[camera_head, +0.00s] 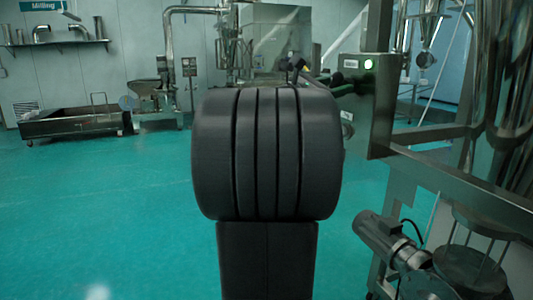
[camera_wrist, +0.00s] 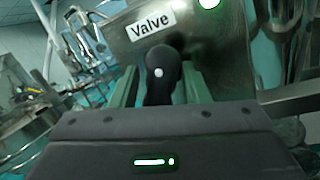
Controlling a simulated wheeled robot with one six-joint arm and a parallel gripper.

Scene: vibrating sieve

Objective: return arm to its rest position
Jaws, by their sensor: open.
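In the wrist view, a black valve handle (camera_wrist: 162,76) with a white dot on its end stands in front of a metal housing labelled "Valve" (camera_wrist: 150,27). A lit green light (camera_wrist: 208,4) is at the top of this view. My gripper (camera_wrist: 159,85) is open, with one finger on each side of the handle. I cannot tell whether the fingers touch it. In the head view, my dark arm parts fill the middle and hide most of the gripper. A green light (camera_head: 368,64) shows on a metal box just right of them.
A metal frame (camera_head: 440,165) with tall steel vessels stands close on the right. A motor (camera_head: 390,240) and a round stool-like stand (camera_head: 470,262) are below it. A long metal trough (camera_head: 75,122) is at the back left. The green floor (camera_head: 90,210) at left is clear.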

